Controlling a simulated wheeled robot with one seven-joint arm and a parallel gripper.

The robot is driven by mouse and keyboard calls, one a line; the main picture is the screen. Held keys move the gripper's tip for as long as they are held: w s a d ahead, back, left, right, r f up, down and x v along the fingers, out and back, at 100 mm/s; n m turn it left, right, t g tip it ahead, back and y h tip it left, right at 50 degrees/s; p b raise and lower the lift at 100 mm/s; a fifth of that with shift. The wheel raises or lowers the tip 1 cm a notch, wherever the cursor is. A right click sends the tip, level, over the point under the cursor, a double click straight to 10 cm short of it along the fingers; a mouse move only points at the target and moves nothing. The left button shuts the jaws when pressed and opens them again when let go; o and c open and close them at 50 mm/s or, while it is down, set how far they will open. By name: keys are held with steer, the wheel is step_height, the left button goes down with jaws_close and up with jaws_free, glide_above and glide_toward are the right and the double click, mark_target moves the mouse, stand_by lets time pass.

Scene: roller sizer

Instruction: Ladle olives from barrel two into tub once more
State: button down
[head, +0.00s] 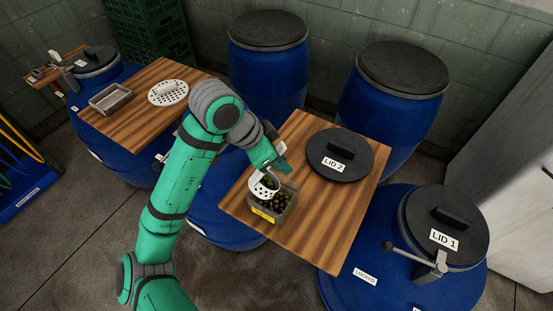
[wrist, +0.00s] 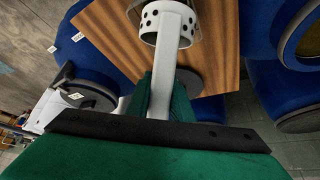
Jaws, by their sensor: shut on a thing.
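My gripper (head: 269,158) is shut on the handle of a white perforated ladle (head: 264,184). The ladle's cup is at the left rear rim of a small grey tub (head: 290,190) with a yellow label, partly over its opening. I cannot tell whether it touches the tub. Dark and green olives (head: 272,204) lie in the tub. In the wrist view, the ladle's holed cup (wrist: 157,20) and pale handle run out from my gripper (wrist: 165,92). The lid marked LID 2 (head: 352,145) lies on the wooden board (head: 313,225). The mouth of barrel two is not identifiable, and my arm covers part of that area.
LID 1 (head: 448,218) sits on a blue barrel (head: 390,285) marked LOCKED, with a clamp lever. Two black-lidded blue barrels stand behind. The left board (head: 130,122) holds a metal tray (head: 110,99) and a white holed disc (head: 168,92). The right board is mostly clear below LID 2.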

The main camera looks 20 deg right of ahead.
steer(key=d+f+y, duration=0.4)
steer(key=f+y, duration=0.1)
steer(key=y, duration=0.3)
steer(key=shift+w, duration=0.15)
stand_by(0.7)
steer(key=shift+f, duration=0.15)
stand_by(0.4)
steer(key=shift+w, duration=0.1)
